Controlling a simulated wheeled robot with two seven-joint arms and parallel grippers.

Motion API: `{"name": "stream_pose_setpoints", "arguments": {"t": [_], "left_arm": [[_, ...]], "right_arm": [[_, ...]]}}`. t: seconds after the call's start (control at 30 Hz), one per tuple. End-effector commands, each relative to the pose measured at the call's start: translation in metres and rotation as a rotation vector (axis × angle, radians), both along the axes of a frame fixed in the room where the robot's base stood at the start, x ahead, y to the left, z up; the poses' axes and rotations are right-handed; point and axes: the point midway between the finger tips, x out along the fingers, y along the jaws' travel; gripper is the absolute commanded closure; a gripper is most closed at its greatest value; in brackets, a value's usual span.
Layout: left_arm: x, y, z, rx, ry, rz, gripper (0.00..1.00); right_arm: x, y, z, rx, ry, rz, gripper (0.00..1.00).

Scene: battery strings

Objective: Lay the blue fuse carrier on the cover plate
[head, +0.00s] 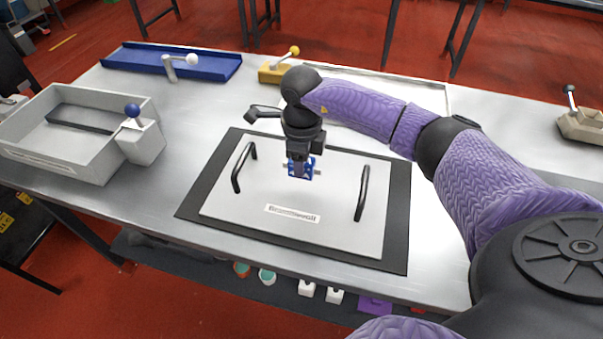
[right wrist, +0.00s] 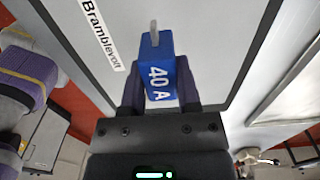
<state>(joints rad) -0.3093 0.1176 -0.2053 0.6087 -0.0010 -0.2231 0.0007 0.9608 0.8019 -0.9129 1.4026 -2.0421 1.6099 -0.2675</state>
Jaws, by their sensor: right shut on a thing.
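The blue fuse carrier (head: 301,173) has metal end tabs. It shows in the right wrist view (right wrist: 158,72) with "40 A" on its face. My right gripper (head: 300,160) is shut on it and points down over the cover plate (head: 250,202). The plate is light grey, with two black handles and a "Bramblevolt" label, and lies on a black mat. It also shows in the right wrist view (right wrist: 215,30). The carrier is over the plate's middle, between the handles; I cannot tell whether it touches the plate. My left gripper is not in view.
A grey open box (head: 72,165) stands at the left, beside a grey block with a blue knob (head: 140,141). A blue tray (head: 215,68) and a yellow knobbed block (head: 272,74) are at the back. The plate's handles (head: 243,167) (head: 362,194) stand up on either side.

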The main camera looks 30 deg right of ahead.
Motion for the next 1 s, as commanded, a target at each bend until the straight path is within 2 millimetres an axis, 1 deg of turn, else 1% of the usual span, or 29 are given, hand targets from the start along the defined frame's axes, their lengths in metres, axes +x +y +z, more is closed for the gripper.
{"name": "stream_pose_setpoints", "arguments": {"t": [0.03, 0.1, 0.17, 0.37, 0.5, 0.53, 0.57, 0.6, 0.67, 0.7, 0.9, 0.97, 1.0], "left_arm": [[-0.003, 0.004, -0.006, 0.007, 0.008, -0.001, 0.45], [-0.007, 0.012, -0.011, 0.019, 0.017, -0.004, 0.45], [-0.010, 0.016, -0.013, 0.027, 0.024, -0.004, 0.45], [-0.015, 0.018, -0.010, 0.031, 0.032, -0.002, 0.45], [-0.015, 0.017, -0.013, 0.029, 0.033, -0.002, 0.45], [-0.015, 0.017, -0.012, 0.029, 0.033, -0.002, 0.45], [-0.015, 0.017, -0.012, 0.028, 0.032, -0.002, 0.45], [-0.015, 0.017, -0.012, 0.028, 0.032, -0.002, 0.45], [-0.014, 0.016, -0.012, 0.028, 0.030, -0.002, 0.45], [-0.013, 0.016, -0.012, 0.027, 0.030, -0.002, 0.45], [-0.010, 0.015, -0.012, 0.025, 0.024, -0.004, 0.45], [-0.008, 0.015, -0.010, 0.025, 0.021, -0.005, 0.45], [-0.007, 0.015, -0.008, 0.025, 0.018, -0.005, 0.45]], "right_arm": [[0.000, 0.000, -0.013, 0.001, 0.003, 0.000, 1.00], [-0.001, 0.000, -0.030, 0.001, 0.005, 0.000, 1.00], [0.000, 0.000, -0.039, 0.000, 0.003, 0.001, 1.00], [0.000, 0.000, -0.037, 0.000, -0.001, 0.002, 1.00], [0.000, 0.000, -0.041, 0.001, -0.001, 0.002, 1.00], [0.000, 0.000, -0.040, 0.001, -0.001, 0.002, 0.53], [0.000, 0.000, -0.040, 0.001, -0.001, 0.002, 0.47], [0.000, 0.000, -0.039, 0.001, -0.001, 0.003, 0.38], [0.000, 0.000, -0.039, 0.001, -0.001, 0.003, 0.26], [0.000, 0.000, -0.039, 0.001, -0.001, 0.003, 0.24], [0.000, 0.000, -0.039, 0.001, -0.001, 0.003, 0.24], [0.000, 0.000, -0.036, 0.001, -0.001, 0.003, 0.24], [0.000, 0.000, -0.031, 0.001, -0.002, 0.003, 0.24]]}}
